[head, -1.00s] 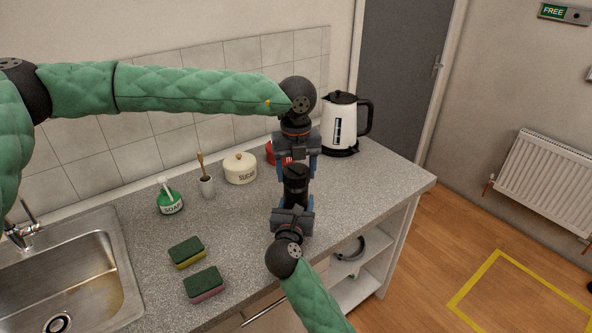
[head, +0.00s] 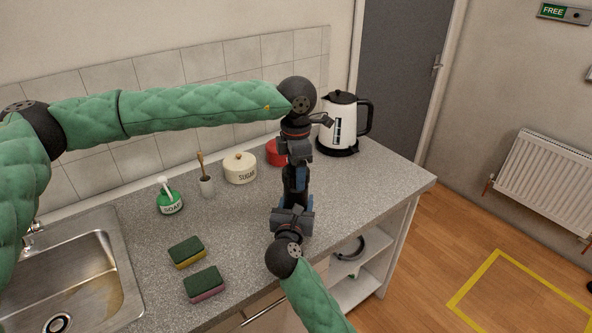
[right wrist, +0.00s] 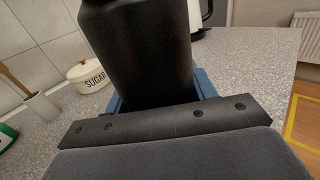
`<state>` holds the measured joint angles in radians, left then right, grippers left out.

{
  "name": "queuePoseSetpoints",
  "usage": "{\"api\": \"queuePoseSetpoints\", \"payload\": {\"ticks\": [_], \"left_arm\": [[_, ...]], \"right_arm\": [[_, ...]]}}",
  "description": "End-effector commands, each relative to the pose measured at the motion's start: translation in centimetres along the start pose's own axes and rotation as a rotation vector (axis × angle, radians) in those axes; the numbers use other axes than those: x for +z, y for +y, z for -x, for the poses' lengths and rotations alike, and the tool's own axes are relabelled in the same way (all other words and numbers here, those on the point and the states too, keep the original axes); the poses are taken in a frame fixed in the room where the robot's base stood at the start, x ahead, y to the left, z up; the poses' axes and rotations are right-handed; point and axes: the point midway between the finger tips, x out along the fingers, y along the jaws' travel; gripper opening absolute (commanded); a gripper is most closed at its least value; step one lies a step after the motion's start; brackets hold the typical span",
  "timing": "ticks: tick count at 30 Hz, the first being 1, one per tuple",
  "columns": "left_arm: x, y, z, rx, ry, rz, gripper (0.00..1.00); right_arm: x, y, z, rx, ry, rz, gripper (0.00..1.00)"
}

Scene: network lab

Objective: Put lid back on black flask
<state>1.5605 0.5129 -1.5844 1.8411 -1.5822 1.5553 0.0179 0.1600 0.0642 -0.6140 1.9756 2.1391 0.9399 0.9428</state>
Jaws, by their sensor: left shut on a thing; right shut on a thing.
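The black flask (right wrist: 137,55) stands upright in the right wrist view, its top cut off by the frame. My right gripper (head: 294,200) is shut around the flask, with blue fingers on both sides of it. In the head view only a dark strip of the flask (head: 295,184) shows between the grippers. My left gripper (head: 297,163) points straight down directly above the flask and is shut on the lid at the flask's top. The lid is mostly hidden by the fingers, so I cannot tell how it sits on the rim.
Behind the grippers stand a red container (head: 275,153), a white kettle (head: 339,125) and a sugar pot (head: 240,168). A brush cup (head: 207,186), soap bottle (head: 169,200) and two sponges (head: 187,252) are to the left, beside the sink (head: 75,285). The counter (head: 370,190) is clear on the right.

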Motion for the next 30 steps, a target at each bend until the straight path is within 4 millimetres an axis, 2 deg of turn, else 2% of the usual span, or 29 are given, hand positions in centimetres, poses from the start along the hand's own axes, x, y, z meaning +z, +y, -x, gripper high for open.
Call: {"api": "queuePoseSetpoints", "payload": {"ticks": [30], "left_arm": [[-0.07, 0.21, -0.05, 0.003, 0.003, -1.486, 0.35]], "right_arm": [[-0.03, -0.02, 0.08, 0.000, 0.000, 0.000, 0.00]]}}
